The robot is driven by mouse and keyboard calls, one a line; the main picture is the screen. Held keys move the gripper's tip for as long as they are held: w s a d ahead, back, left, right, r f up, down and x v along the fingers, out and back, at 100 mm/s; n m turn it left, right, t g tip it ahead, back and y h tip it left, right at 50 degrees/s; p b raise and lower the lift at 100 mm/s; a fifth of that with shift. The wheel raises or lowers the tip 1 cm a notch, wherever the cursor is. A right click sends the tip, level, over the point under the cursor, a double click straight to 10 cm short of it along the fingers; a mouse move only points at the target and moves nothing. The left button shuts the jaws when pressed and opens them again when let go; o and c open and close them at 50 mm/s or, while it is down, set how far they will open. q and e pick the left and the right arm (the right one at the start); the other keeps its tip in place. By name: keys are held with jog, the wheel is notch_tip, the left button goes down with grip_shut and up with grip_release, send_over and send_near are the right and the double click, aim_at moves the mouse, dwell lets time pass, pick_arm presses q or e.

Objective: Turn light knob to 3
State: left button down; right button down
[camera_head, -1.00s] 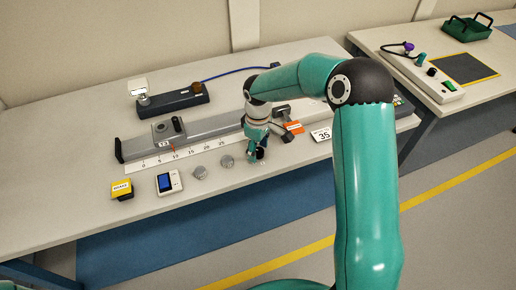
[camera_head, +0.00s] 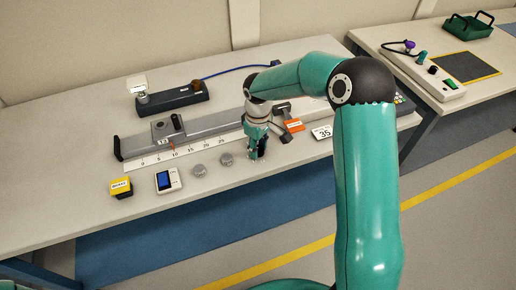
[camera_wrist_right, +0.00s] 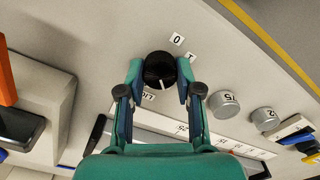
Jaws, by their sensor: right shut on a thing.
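The light knob (camera_wrist_right: 160,69) is a round black dial with a white pointer mark. It sits on the bench top between the fingers of my right gripper (camera_wrist_right: 160,76) in the right wrist view. My right gripper is shut on it, with a finger on each side. The white mark points down in this view, away from the 0. No label 3 is readable. In the head view my right gripper (camera_head: 257,146) hides most of the knob. My left gripper is out of view.
A rail (camera_head: 205,125) with a scale lies behind.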

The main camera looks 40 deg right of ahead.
aim_at(258, 148)
jog(key=c, duration=0.8)
grip_release()
jog(key=shift+o, duration=0.2)
notch_tip(258, 148, up, 12)
jog(key=shift+f, duration=0.1)
